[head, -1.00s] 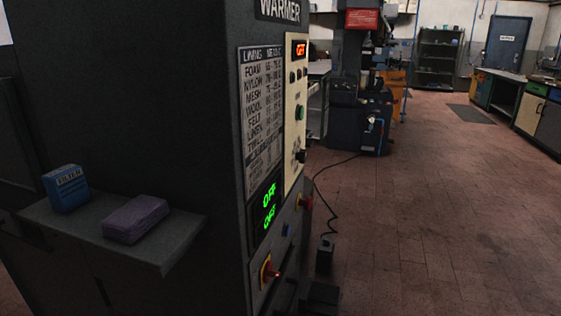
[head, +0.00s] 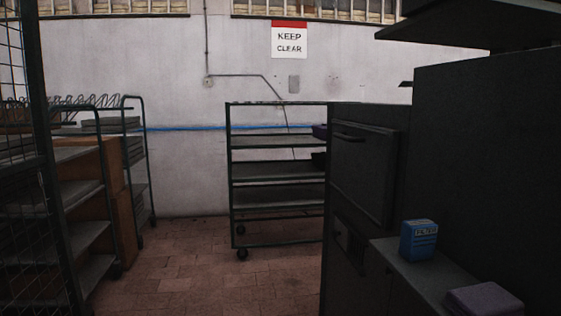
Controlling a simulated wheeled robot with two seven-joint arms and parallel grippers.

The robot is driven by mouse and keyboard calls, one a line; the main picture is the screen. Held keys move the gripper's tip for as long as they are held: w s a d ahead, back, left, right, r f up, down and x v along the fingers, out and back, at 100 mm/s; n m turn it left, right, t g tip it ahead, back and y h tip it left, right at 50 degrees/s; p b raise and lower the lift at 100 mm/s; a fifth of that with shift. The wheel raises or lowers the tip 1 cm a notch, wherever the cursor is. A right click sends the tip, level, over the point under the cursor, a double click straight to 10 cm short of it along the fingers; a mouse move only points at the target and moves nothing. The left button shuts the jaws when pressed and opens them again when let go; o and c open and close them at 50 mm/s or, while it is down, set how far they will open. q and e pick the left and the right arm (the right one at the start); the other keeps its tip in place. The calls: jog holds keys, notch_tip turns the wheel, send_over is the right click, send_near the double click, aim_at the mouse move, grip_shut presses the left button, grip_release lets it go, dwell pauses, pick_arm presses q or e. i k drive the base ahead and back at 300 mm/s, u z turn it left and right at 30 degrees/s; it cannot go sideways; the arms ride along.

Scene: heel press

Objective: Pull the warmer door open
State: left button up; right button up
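The warmer is the dark cabinet at the right of the head view. A dark door panel (head: 363,172) with a horizontal bar handle (head: 350,138) near its top is on the cabinet's face, seen at a slant. The door looks shut. A smaller recessed fitting (head: 349,242) sits below it. Neither of my grippers shows in the head view.
A side shelf (head: 400,262) on the cabinet holds a blue filter box (head: 419,240) and a purple-grey block (head: 484,299). A wheeled rack (head: 278,178) stands beyond the door. More racks (head: 75,215) stand at left. Tiled floor (head: 180,275) between is clear.

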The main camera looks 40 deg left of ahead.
aim_at(363, 159)
jog(key=u, duration=2.1)
jog(key=i, duration=2.05)
jog(key=z, duration=0.6)
